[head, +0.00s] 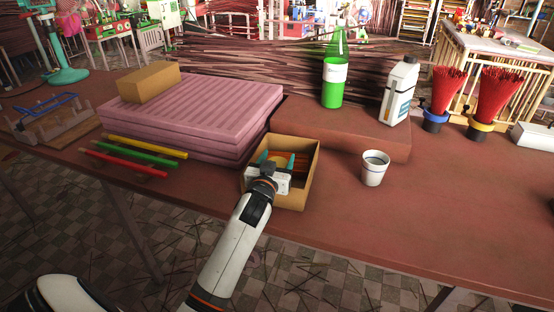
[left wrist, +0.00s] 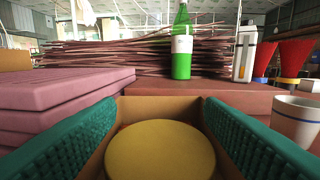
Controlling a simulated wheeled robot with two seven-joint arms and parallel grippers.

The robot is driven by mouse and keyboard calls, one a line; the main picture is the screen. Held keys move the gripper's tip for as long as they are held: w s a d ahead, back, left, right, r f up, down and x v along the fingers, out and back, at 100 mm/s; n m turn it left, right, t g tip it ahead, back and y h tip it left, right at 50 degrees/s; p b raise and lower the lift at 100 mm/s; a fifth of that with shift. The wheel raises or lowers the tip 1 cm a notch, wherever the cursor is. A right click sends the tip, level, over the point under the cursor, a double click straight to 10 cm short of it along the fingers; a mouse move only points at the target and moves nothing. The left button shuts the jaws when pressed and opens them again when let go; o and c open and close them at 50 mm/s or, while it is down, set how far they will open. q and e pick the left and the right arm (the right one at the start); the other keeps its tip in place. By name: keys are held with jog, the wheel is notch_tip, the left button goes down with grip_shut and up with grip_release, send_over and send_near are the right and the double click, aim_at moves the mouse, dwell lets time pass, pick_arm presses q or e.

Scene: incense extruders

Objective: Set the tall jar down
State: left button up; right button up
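The left gripper (head: 277,160) is low over an open cardboard box (head: 312,172) on the table, its two teal fingers spread apart. An orange item (head: 279,158) shows between the fingers in the head view. In the left wrist view, a round yellow top (left wrist: 160,152) lies between the fingers, with cardboard visible beside it. It may be the tall jar; its sides and height are hidden, and so is any contact with the fingers. The right gripper is not in view.
A white cup (head: 374,170) stands right of the box. Pink stacked slabs (head: 190,110) are at left, with coloured sticks (head: 135,156) in front. A green bottle (head: 334,84) and white bottle (head: 399,92) stand on a raised block (head: 345,128) behind. The table's right front is clear.

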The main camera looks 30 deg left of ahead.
pick_arm(q)
jog(key=shift+o, duration=1.3)
jog(key=shift+r, duration=0.25)
jog(key=shift+r+p, duration=0.45)
jog(key=shift+r, duration=0.1)
jog(key=b+v, duration=0.1)
jog(key=v, duration=1.1)
